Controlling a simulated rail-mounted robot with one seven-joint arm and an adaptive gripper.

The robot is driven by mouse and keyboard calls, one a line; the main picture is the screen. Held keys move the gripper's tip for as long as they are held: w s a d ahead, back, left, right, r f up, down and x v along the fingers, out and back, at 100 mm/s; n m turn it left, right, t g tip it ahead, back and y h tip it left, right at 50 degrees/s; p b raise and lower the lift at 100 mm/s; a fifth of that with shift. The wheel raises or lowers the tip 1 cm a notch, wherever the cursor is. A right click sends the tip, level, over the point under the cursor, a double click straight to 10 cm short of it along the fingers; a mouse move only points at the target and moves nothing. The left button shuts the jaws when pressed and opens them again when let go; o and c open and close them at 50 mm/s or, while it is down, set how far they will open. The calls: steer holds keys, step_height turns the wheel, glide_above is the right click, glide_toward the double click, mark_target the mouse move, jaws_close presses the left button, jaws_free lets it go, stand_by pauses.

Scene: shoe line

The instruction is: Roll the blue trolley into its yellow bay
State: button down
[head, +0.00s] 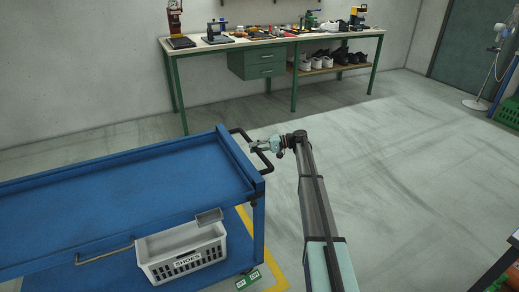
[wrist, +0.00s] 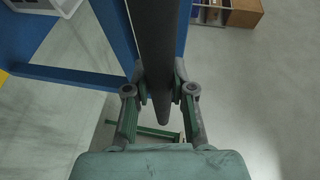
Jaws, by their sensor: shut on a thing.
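The blue trolley (head: 120,185) stands at the left of the head view, its left part cut off by the frame edge. A dark push handle (head: 240,131) sticks out from its right end. My gripper (head: 262,148) is at this handle and shut on its bar. In the wrist view the dark handle bar (wrist: 155,40) runs between the two fingers of my gripper (wrist: 161,90). Yellow floor marking (head: 273,252) shows beside the trolley's right end and under it; most of the bay outline is hidden by the trolley.
A workbench (head: 280,42) with tools and shoes stands along the back wall. A fan (head: 497,60) is at far right. The middle floor is clear.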

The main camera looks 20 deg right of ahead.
steer(key=shift+w+d, duration=0.1)
steer(key=shift+d, duration=0.25)
steer(key=c, duration=1)
jaws_free()
steer(key=shift+a, duration=0.1)
steer(key=v, duration=1.2)
steer(key=shift+w, duration=0.1)
